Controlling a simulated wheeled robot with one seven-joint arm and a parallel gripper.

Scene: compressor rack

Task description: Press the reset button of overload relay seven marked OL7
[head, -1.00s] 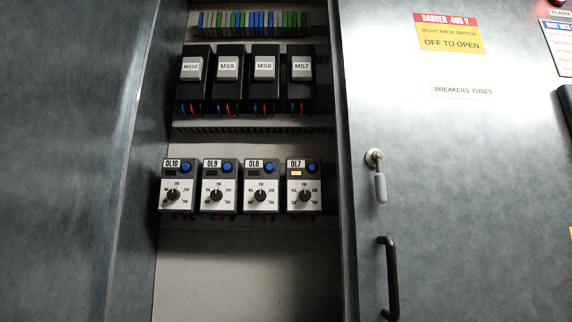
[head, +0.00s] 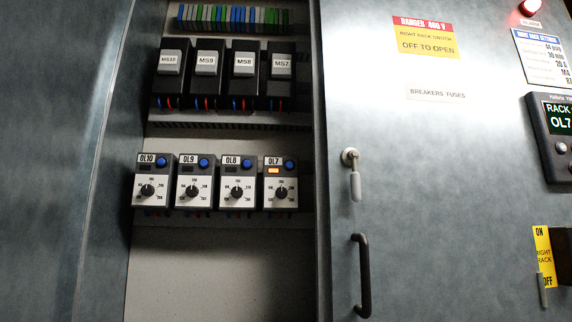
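Overload relay OL7 (head: 281,184) is the rightmost of the row of relays in the open cabinet bay in the head view. Its blue reset button (head: 290,165) is at its upper right, beside the OL7 label. A small orange window (head: 273,171) is lit below the label. A black dial with a pointer sits on its white face. My gripper is not in view.
Relays OL10 (head: 152,182), OL9 (head: 194,182) and OL8 (head: 237,182) stand close to its left, their windows dark. Motor starters, including MS7 (head: 279,75), are above. A closed cabinet door with a black handle (head: 363,276) is on the right.

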